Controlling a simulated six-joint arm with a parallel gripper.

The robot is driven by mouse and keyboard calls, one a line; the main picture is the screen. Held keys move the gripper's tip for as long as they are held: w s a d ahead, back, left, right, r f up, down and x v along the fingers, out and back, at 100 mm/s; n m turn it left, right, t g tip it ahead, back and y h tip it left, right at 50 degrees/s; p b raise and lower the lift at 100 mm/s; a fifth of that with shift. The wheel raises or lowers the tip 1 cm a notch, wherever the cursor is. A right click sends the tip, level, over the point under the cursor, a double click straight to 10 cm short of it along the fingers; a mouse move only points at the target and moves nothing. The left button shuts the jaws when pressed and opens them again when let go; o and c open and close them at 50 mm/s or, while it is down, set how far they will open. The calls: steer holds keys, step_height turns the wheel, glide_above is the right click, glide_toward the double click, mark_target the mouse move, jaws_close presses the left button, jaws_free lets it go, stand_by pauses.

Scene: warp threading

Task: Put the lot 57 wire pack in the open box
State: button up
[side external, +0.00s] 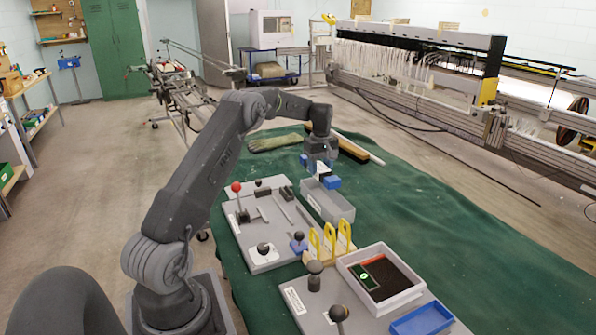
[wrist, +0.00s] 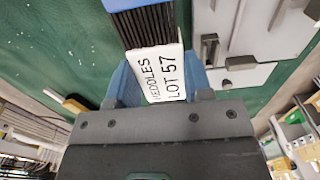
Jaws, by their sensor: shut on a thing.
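The lot 57 wire pack has a white label reading "HEDDLES LOT 57" (wrist: 165,75), dark wires and a blue end block (wrist: 135,5). My gripper (side external: 321,167) is shut on it, with one finger on each side in the wrist view (wrist: 158,75). In the side view the pack's blue end (side external: 331,183) shows below my gripper, at the far end of a grey open box (side external: 328,207). I cannot tell whether the pack is above the box or partly within its rim. The visible inside of the box looks empty.
A grey board (side external: 265,230) with knobs and a red-ball lever lies left of the box. Yellow upright loops (side external: 329,243) stand in front. A second grey bin (side external: 407,296) and a blue tray (side external: 421,321) are nearer. Green cloth (side external: 420,220) is clear on the right.

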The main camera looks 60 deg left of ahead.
steer(key=shift+w+d, duration=0.2)
steer(key=shift+w, duration=0.35)
steer(key=shift+w+d, duration=0.2)
steer(key=shift+w, duration=0.3)
steer(key=shift+w+d+f, duration=0.1)
steer(key=shift+w+f, duration=0.05)
steer(key=shift+f, duration=2.65)
steer(key=shift+f, duration=0.6)
steer(key=shift+f, duration=0.7)
steer(key=o, duration=1.6)
steer(key=shift+f, duration=0.15)
